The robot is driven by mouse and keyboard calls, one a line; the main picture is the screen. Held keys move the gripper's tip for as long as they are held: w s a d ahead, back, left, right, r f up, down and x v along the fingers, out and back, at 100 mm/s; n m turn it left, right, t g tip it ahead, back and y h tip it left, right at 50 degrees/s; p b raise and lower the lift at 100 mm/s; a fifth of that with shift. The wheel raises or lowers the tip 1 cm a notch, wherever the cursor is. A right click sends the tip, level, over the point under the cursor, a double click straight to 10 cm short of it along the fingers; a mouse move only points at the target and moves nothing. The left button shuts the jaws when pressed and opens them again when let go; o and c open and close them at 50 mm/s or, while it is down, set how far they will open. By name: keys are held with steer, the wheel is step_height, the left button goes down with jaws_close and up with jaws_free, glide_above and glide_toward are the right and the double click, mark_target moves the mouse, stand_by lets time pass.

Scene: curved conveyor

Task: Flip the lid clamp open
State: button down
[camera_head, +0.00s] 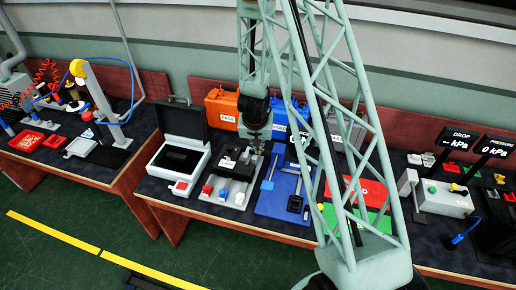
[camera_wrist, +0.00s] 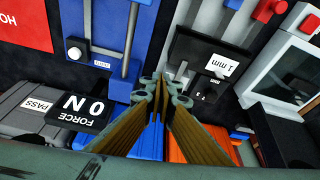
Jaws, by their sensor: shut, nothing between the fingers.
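My gripper (camera_head: 257,146) hangs over the middle table, near a black fixture on a grey plate. In the wrist view my gripper (camera_wrist: 163,92) is shut and empty, its fingertips apart from the black block (camera_wrist: 208,58) labelled 1 mm. I cannot surely tell which part is the lid clamp. A grey box (camera_head: 445,200) with a pale upright lever (camera_head: 407,182) stands on the right table, far from my gripper. Whether that lever is the clamp is unclear.
Beyond are red and green mats and displays reading DROP (camera_head: 460,138) and PRESSURE (camera_head: 494,147).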

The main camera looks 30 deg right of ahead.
steer(key=w+d+f+p, duration=0.1)
steer(key=w+d+f, duration=0.2)
steer(key=w+f, duration=0.2)
steer(key=shift+d+f, duration=0.35)
steer(key=shift+f, duration=1.15)
steer(key=shift+w, duration=0.1)
steer(key=shift+w+b, duration=0.1)
steer(key=shift+b, duration=0.3)
